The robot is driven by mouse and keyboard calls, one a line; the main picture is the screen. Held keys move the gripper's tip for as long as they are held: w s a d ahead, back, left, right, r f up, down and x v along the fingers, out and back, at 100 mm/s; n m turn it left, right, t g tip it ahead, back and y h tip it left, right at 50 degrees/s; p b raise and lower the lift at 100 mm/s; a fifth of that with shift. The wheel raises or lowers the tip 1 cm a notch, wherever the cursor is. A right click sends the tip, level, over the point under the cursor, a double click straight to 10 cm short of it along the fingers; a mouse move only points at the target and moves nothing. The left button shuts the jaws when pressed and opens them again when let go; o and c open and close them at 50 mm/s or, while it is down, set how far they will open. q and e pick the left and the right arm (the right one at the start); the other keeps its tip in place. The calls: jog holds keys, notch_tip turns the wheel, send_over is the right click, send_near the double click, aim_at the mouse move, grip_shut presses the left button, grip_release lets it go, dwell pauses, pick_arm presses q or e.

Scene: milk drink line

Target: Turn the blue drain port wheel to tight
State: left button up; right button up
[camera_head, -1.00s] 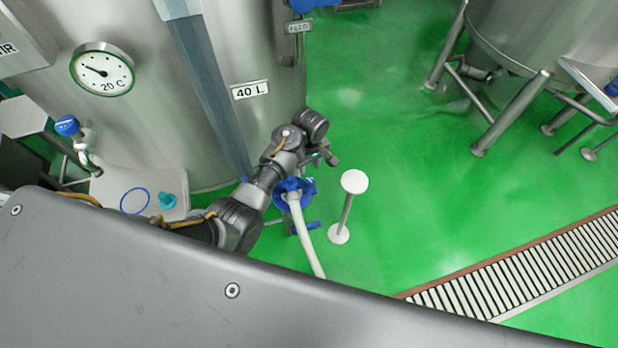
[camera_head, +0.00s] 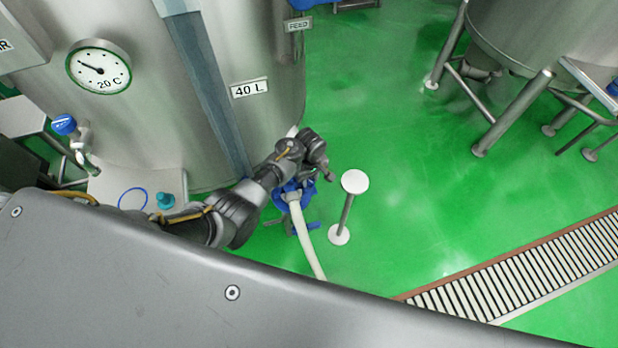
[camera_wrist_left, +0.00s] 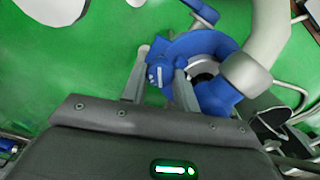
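The blue drain port wheel (camera_head: 281,195) is low beside the big tank, partly hidden by my left arm in the head view. In the left wrist view it is a blue ring (camera_wrist_left: 190,46) beside a pale hose elbow. A blue block with a metal bolt (camera_wrist_left: 158,74) juts from its left side. My left gripper (camera_wrist_left: 160,68) has its two fingers apart, one on each side of this block. I cannot tell whether both fingers touch it. In the head view my left gripper (camera_head: 322,172) is over the wheel's right side. My right gripper is not in view.
A white hose (camera_head: 306,238) runs down from the port. A white-topped post (camera_head: 354,182) stands close on the right. The steel tank (camera_head: 150,130) is behind my arm.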

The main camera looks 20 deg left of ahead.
pick_arm(q)
jog(key=shift+c, duration=1.1)
jog(key=shift+a, duration=0.2)
jog(key=shift+c, duration=0.6)
jog(key=shift+s+d, duration=0.1)
jog(key=shift+d, duration=0.05)
